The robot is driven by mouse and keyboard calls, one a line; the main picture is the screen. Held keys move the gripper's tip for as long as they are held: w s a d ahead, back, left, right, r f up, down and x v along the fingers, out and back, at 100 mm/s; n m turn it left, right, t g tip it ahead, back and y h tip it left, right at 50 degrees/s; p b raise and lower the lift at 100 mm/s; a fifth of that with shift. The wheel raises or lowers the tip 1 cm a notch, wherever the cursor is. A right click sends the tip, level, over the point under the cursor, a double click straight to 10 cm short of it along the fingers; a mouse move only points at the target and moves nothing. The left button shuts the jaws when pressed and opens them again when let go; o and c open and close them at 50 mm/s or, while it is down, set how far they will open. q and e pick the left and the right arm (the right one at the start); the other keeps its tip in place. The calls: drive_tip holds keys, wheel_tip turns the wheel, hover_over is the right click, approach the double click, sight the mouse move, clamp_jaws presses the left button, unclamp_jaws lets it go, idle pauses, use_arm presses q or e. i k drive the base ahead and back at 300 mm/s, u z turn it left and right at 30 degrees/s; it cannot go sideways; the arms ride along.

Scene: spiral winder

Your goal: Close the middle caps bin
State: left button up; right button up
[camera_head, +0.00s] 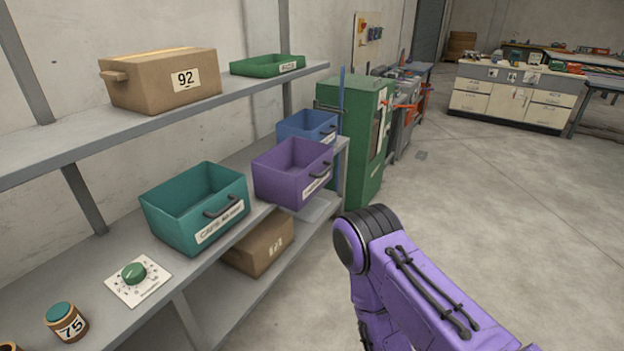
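Three open-topped bins with dark front handles stand in a row along the shelf. The nearest is a teal bin (196,206), with a white label that seems to read "CAPS" and smaller unclear text. The middle one is a purple bin (293,172); its label is too small to read. The farthest is a blue bin (307,126), partly hidden behind the purple one. The teal and purple bins sit at the shelf's front edge and seem to stick out past it. A purple arm of mine is at the lower right, apart from the bins; neither gripper shows.
The upper shelf (90,130) holds a cardboard box (165,80) marked 92 and a green tray (267,66). A dial (134,272) and a jar (66,322) marked 75 are near left. A cardboard box (260,245) sits below. A green cabinet (362,140) stands beyond; floor at right is clear.

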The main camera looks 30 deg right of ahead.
sight(287, 176)
drive_tip(key=k, duration=0.35)
drive_tip(key=z, duration=1.1)
drive_tip(key=i, duration=0.8)
drive_tip(key=u, duration=0.8)
drive_tip(key=i, duration=0.55)
drive_tip(key=u, duration=0.6)
